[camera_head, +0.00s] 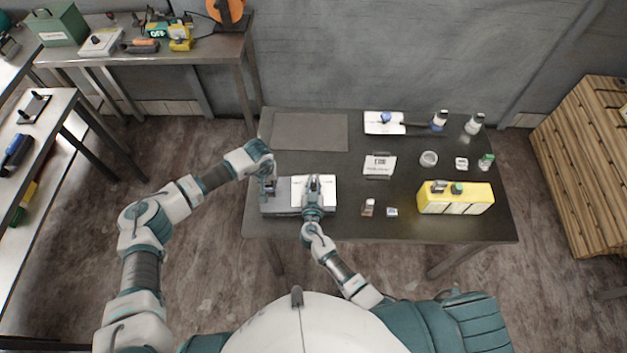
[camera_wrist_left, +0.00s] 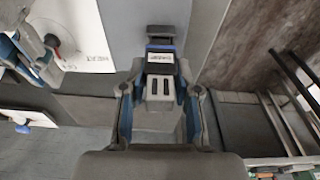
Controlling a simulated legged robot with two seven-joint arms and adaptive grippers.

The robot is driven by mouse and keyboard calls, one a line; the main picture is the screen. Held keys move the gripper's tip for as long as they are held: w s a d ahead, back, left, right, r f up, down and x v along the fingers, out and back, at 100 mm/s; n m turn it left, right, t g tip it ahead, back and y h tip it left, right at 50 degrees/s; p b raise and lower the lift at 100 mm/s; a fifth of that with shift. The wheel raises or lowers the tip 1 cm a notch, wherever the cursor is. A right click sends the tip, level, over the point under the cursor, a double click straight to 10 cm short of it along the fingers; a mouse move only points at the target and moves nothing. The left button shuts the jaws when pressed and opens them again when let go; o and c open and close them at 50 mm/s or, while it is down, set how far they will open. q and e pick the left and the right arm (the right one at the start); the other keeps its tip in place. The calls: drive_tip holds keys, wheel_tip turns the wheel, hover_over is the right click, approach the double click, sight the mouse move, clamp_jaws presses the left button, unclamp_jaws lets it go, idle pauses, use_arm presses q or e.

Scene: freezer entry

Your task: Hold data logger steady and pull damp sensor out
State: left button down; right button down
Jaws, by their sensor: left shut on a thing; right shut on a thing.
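The data logger, a grey box with a white panel (camera_head: 328,189), lies near the table's front left edge.
A dark mat (camera_head: 310,131) lies behind the box. To the right are a small sign (camera_head: 378,166), a brown-and-white small item (camera_head: 368,207), a yellow box (camera_head: 455,203) and several bottles and jars. Wooden crates (camera_head: 590,150) stand at the far right.

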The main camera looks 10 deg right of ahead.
use_arm(q)
drive_tip(key=shift+r, duration=0.15)
drive_tip(key=shift+r, duration=2.75)
use_arm(e)
drive_tip(key=c, duration=0.7)
unclamp_jaws()
drive_tip(key=shift+o, duration=0.2)
drive_tip(key=shift+s, duration=0.15)
use_arm(q)
drive_tip(key=shift+f+b, duration=0.4)
drive_tip(key=shift+f, duration=0.05)
use_arm(e)
drive_tip(key=shift+v, duration=3.4)
drive_tip(key=v, duration=1.2)
drive_tip(key=shift+f, duration=0.1)
